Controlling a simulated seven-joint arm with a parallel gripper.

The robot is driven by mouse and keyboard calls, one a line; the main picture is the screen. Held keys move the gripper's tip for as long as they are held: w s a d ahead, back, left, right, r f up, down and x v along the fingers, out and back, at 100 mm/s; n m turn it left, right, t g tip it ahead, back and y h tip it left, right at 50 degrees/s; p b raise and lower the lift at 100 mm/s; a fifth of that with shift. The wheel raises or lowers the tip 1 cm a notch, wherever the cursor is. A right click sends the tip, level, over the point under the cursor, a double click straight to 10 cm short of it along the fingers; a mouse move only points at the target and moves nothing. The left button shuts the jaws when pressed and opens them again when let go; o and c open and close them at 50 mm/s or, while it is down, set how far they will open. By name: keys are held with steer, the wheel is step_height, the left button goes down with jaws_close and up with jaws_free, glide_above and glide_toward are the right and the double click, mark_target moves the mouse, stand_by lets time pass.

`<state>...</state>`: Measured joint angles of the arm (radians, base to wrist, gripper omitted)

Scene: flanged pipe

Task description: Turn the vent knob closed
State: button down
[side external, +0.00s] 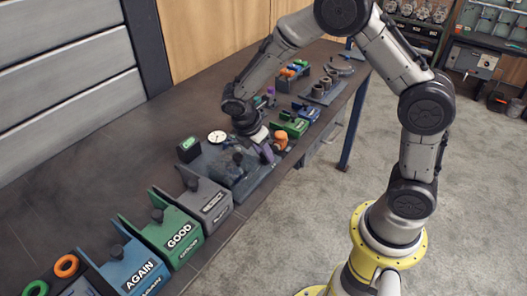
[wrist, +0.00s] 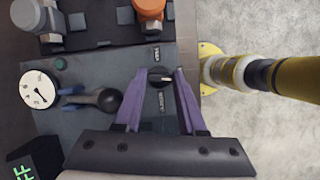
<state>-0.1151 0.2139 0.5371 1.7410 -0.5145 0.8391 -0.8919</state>
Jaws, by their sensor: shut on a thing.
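The vent knob (wrist: 160,77) is a small dark knob with a pale mark, set on a dark grey panel (wrist: 110,65) in the wrist view. Small white labels lie above and below it. My gripper (wrist: 160,75) has purple fingers, one on each side of the knob, and is shut on it. In the side external view my gripper (side external: 263,151) is low over the right part of the fixture, and its wrist and fingers hide the knob there.
A round white gauge (wrist: 38,88) and a dark ball-ended lever (wrist: 108,99) are left of the knob. An orange part (wrist: 150,10) stands beyond the panel. Bins marked REJECT (side external: 207,199), GOOD (side external: 176,238) and AGAIN (side external: 136,272) line the near bench. Open floor lies right.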

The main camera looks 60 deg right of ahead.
steer(key=m, duration=0.2)
steer(key=m+g+y, duration=0.1)
steer(key=m, duration=0.1)
steer(key=shift+w+m+g, duration=0.15)
steer(key=shift+m+g, duration=0.15)
steer(key=m+g, duration=0.1)
steer(key=m, duration=0.2)
steer(key=shift+d+m+y, duration=0.1)
steer(key=shift+m+y, duration=0.3)
steer(key=m+y, duration=0.1)
steer(key=m, duration=0.2)
steer(key=shift+w+d+g, duration=0.1)
steer(key=shift+w+g, duration=0.05)
steer(key=shift+g, duration=0.25)
steer(key=shift+d+r+m+y, duration=0.1)
steer(key=shift+m+y, duration=0.8)
steer(key=shift+m, duration=1.3)
steer(key=c, duration=0.8)
jaws_free()
steer(key=shift+o, duration=0.2)
